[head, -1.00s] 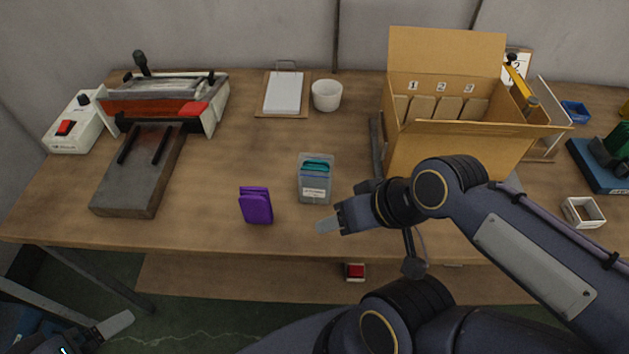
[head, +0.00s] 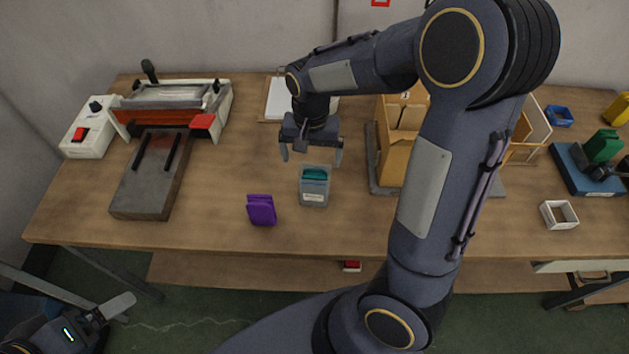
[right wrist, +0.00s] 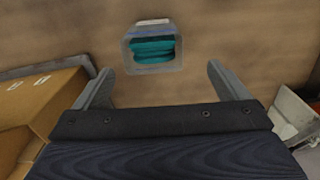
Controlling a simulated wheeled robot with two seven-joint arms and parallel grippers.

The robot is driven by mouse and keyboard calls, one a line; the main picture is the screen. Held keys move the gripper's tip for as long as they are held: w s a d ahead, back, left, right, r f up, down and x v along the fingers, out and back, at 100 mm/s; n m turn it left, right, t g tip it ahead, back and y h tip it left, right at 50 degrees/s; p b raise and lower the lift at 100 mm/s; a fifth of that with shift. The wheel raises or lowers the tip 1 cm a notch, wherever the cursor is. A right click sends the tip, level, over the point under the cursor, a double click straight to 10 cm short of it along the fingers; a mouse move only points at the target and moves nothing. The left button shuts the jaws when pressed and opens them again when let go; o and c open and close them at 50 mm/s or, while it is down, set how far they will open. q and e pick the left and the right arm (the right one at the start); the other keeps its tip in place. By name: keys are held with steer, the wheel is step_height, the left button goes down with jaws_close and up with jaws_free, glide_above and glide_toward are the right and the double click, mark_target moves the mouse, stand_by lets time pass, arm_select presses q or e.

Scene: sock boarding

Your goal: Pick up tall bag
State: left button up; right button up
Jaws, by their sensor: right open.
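The tall bag (head: 314,190) is a clear, upright pouch with teal folded contents and a white label, standing on the table in the head view. In the right wrist view the bag (right wrist: 153,60) shows from above, ahead of and between the two fingertips. My right gripper (head: 311,155) is open and empty, pointing down above and just behind the bag, apart from it; its spread fingers also show in the right wrist view (right wrist: 159,80). My left gripper (head: 112,310) is low at the bottom left, off the table; its opening is unclear.
A purple folded item (head: 261,210) stands just left of the bag. A cardboard box (head: 393,160) is to the right, partly hidden by my right arm. A sealer (head: 165,108) and a grey block (head: 150,185) are at left. Bare table lies around the bag.

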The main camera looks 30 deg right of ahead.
mark_target(314, 173)
steer(key=f, duration=0.5)
steer(key=s+f, duration=0.1)
steer(key=f, duration=0.2)
steer(key=shift+d+p, duration=0.1)
steer(key=shift+p, duration=0.3)
steer(key=shift+r, duration=0.1)
steer(key=shift+c, duration=0.4)
steer(key=c, duration=1)
steer(key=shift+o, duration=0.2)
steer(key=shift+r, duration=0.85)
steer(key=s+a+r+b, duration=0.1)
steer(key=s+a+r, duration=0.6)
steer(key=s+r, duration=0.4)
steer(key=shift+s+a+r, duration=0.15)
steer(key=shift+s+r, duration=0.05)
steer(key=shift+s, duration=0.3)
